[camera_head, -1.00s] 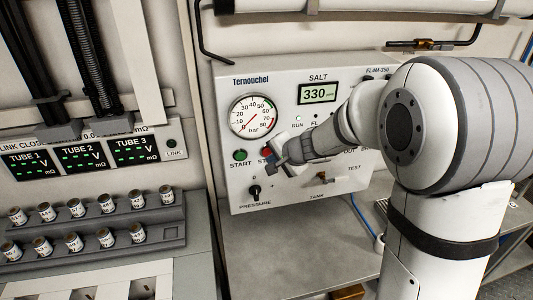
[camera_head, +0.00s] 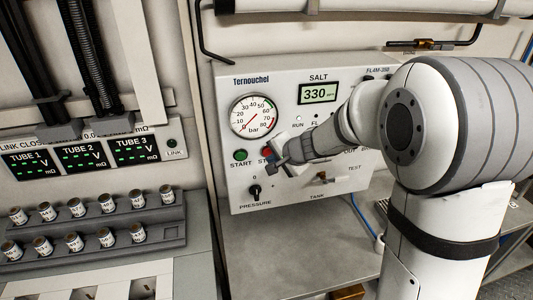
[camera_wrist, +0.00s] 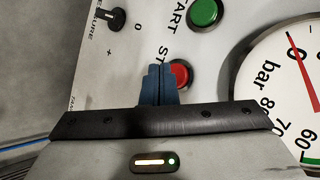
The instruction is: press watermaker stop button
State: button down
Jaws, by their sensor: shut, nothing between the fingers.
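The red stop button (camera_wrist: 181,74) sits on the white watermaker panel (camera_head: 290,193), its label partly covered. In the head view only a bit of the red button (camera_head: 266,152) shows beside my gripper. My gripper (camera_wrist: 158,68) is shut and empty, its blue fingertips together. In the wrist view the tips overlap the button's left edge; I cannot tell whether they touch it. In the head view my gripper (camera_head: 277,155) is close to the panel. The green start button (camera_wrist: 205,12) is beside the red one.
A round pressure gauge (camera_head: 253,116) is above the buttons, and a salt display (camera_head: 318,93) reads 330. A black pressure knob (camera_head: 254,191) and a small tank valve (camera_head: 322,177) sit lower on the panel. A grey bench top (camera_head: 285,255) below is mostly clear.

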jog(key=shift+w, duration=0.1)
dwell(0.6)
jog(key=shift+w+a, duration=0.1)
jog(key=shift+w, duration=0.3)
jog(key=shift+w+a, duration=0.15)
jog(key=shift+w, duration=0.25)
dwell(0.6)
dwell(0.3)
jog(key=shift+s+d+b, duration=0.3)
jog(key=shift+s+b, duration=0.4)
jog(key=shift+s, duration=0.15)
jog(key=s+b, duration=0.1)
jog(key=s, duration=0.1)
jog(key=s+d+b, duration=0.1)
jog(key=s, duration=0.1)
jog(key=shift+s+d, duration=0.15)
jog(key=shift+s, duration=0.25)
